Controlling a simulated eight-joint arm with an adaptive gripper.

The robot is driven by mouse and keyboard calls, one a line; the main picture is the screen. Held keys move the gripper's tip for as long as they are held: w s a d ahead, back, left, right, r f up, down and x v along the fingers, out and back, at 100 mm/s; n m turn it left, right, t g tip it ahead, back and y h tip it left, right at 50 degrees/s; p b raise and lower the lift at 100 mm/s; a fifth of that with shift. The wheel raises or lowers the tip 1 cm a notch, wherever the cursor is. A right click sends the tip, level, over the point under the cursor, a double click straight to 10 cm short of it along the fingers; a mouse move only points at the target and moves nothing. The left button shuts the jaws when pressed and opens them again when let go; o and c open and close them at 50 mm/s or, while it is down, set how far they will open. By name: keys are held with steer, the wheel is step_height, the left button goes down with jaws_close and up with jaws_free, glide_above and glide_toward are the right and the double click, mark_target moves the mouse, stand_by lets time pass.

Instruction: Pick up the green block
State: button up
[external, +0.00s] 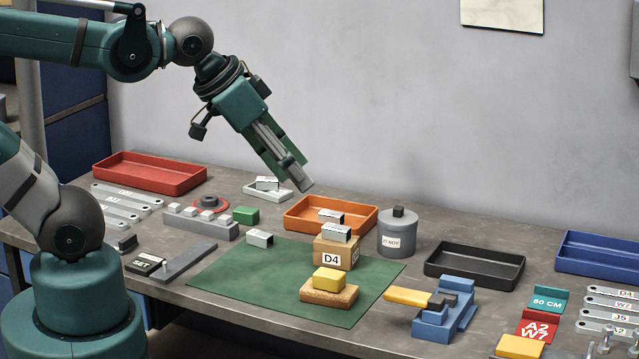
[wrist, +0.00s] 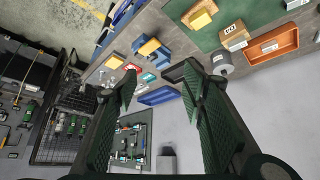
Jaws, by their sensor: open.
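My gripper (external: 303,186) is high above the table, up and to the right of the block, tilted down to the right. In the wrist view my gripper (wrist: 160,80) has its two green fingers wide apart with nothing between them. It is apart from the block.
A grey rack (external: 200,224), an orange tray (external: 330,219) and a red tray (external: 150,176) stand around the block. A D4 box (external: 336,252) and a yellow block (external: 328,279) on a wooden one stand on the green mat (external: 255,290). A grey canister (external: 397,238) stands right.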

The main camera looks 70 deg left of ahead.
steer(key=w+a+f+m+g+y, duration=0.1)
steer(key=w+a, duration=0.3)
steer(key=a, duration=0.3)
steer(key=w+a+m+g, duration=0.1)
steer(key=w+a+g, duration=0.1)
steer(key=w+a, duration=0.35)
steer(key=m+g+b, duration=0.2)
steer(key=m+g, duration=0.2)
steer(key=m, duration=0.2)
glide_above(245, 210)
steer(key=shift+h, duration=0.4)
steer(key=f, duration=2.2)
steer(key=shift+w+d+f, duration=0.25)
steer(key=shift+d+f, duration=0.05)
steer(key=shift+f, duration=0.1)
steer(key=shift+s+a+f, duration=0.3)
steer(key=shift+a+f, duration=0.05)
steer(key=shift+a, duration=0.05)
steer(key=shift+f, duration=0.1)
